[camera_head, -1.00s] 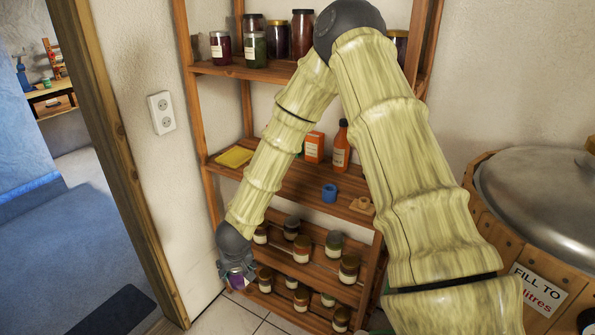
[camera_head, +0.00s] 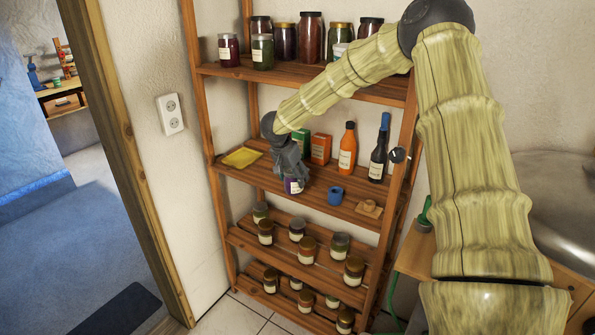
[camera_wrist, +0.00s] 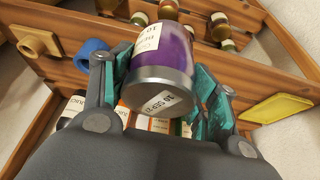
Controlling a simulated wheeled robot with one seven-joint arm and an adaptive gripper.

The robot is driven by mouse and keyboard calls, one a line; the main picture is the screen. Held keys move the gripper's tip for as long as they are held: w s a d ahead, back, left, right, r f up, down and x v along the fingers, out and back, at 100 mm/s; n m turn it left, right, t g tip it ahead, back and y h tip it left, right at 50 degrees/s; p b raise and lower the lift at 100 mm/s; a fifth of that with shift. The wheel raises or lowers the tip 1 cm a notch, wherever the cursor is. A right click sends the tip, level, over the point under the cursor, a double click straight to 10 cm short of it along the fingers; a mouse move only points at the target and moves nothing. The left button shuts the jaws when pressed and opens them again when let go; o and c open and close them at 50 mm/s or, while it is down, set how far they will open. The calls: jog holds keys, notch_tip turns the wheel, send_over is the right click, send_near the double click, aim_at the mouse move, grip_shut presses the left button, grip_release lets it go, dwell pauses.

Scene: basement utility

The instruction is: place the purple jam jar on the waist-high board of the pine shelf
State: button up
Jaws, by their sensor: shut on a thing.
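The purple jam jar (camera_head: 293,186), with a white label and grey lid, is held in my gripper (camera_head: 289,165), shown over the front part of the waist-high board (camera_head: 318,188) of the pine shelf (camera_head: 201,120). In the wrist view the jar (camera_wrist: 165,55) sits between the two green-padded fingers of my gripper (camera_wrist: 166,75), lid towards the camera. The gripper is shut on it. I cannot tell whether the jar's base touches the board.
On the same board are a yellow tray (camera_head: 242,157), a green box (camera_head: 300,142), an orange box (camera_head: 321,148), an orange bottle (camera_head: 347,150), a dark bottle (camera_head: 379,155), a blue cup (camera_head: 335,196) and a small wooden piece (camera_head: 369,208). Several jars fill the boards above and below.

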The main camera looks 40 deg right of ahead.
jog(key=shift+w+d+f+p, duration=0.8)
jog(key=shift+w+p, duration=0.35)
jog(key=shift+w, duration=1.35)
jog(key=shift+w+d+f+p, duration=0.75)
jog(key=shift+w+p, duration=0.45)
jog(key=shift+w, duration=1.3)
jog(key=shift+w+d+f+p, duration=0.75)
jog(key=shift+w+p, duration=0.4)
jog(key=shift+w, duration=1.35)
jog(key=shift+f, duration=0.2)
jog(key=shift+s+f, duration=0.1)
jog(key=o, duration=1.3)
jog(key=shift+o, duration=0.2)
jog(key=shift+a, duration=0.1)
